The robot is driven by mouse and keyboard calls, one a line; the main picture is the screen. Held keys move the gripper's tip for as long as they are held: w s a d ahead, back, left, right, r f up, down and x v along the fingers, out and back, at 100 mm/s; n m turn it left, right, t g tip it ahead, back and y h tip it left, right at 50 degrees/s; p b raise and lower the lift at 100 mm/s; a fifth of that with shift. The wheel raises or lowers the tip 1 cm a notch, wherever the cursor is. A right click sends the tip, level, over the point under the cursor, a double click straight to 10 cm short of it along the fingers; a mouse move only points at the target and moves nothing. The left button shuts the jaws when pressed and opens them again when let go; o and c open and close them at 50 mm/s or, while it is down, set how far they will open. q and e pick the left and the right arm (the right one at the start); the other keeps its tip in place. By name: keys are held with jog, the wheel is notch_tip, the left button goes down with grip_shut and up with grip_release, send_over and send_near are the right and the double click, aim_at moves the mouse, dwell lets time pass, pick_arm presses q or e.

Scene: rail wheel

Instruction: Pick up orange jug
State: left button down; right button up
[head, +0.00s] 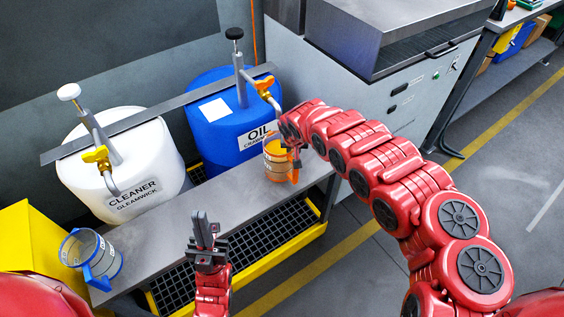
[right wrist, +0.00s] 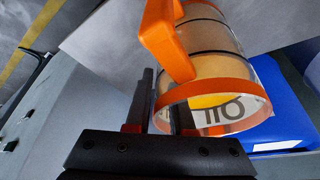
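The orange jug (head: 276,164) stands upright at the far right end of the grey bench, below the tap of the blue oil drum (head: 220,125). It is see-through, with an orange rim and handle. In the right wrist view, the jug (right wrist: 215,35) fills the upper middle, its handle towards my fingers. My right gripper (head: 292,152) is at the jug's handle side. The wrist view shows its two fingers (right wrist: 162,98) apart, close to the handle and rim; contact is unclear. My left gripper (head: 203,228) is empty, in front of the bench, its fingers together.
A blue-rimmed jug (head: 92,256) stands at the bench's left end. A white cleaner drum (head: 125,165) with a tap is behind it. A yellow-edged grated tray (head: 312,236) lies below the bench. A grey machine (head: 400,110) stands behind on the right. The bench (head: 205,210) is clear between the jugs.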

grip_shut()
dwell(1.1)
